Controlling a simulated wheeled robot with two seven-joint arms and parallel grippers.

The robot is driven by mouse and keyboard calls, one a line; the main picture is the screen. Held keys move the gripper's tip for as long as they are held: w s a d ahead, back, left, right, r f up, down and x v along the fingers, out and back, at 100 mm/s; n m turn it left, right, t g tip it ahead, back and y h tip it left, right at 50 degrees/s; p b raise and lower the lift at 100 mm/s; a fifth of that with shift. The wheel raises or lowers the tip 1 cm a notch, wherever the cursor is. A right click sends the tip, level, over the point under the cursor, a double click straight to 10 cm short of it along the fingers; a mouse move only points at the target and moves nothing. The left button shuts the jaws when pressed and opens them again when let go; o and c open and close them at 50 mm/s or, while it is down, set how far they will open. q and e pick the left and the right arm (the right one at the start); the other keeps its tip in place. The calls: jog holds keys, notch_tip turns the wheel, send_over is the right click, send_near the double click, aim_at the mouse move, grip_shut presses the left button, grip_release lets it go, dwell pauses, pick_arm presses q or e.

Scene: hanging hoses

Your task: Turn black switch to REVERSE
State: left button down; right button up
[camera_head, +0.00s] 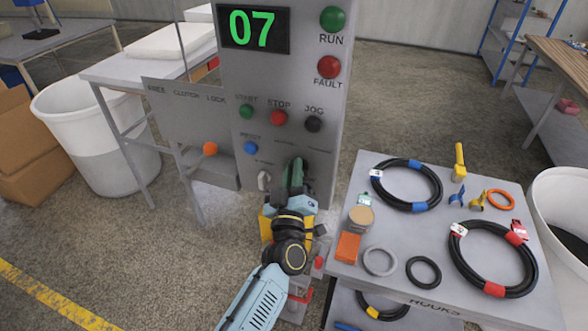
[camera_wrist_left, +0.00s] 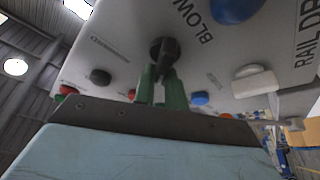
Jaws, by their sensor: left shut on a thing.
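The black switch (camera_wrist_left: 163,50) is a round dark knob with a raised grip on the grey control panel (camera_head: 281,75). My left gripper (camera_wrist_left: 160,80) has green fingers that reach up to the panel and are shut on the switch's grip in the left wrist view. In the head view the left gripper (camera_head: 296,175) is at the panel's lower right, and its fingers and wrist cover most of the switch. The switch's position labels, including REVERSE, cannot be read in either view. My right gripper is not in view.
The panel also has a green START button (camera_head: 246,111), a red STOP button (camera_head: 278,118), a black JOG button (camera_head: 313,124), a blue button (camera_head: 250,148) and a white lever (camera_head: 264,181). An orange knob (camera_head: 210,148) is to the left. A table (camera_head: 395,262) with hoses stands close on the right.

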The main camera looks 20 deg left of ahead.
pick_arm(q)
jog(key=shift+d+f+n+g, duration=0.2)
jog(key=shift+f+n+g, duration=0.3)
jog(key=shift+n, duration=0.5)
jog(key=c, duration=1.6)
grip_release()
jog(key=shift+d, duration=0.1)
jog(key=shift+o, duration=0.8)
jog(key=shift+r+n, duration=0.2)
jog(key=shift+n, duration=0.1)
jog(key=b+v, duration=0.1)
jog(key=v, duration=1.2)
jog(key=shift+b, duration=0.4)
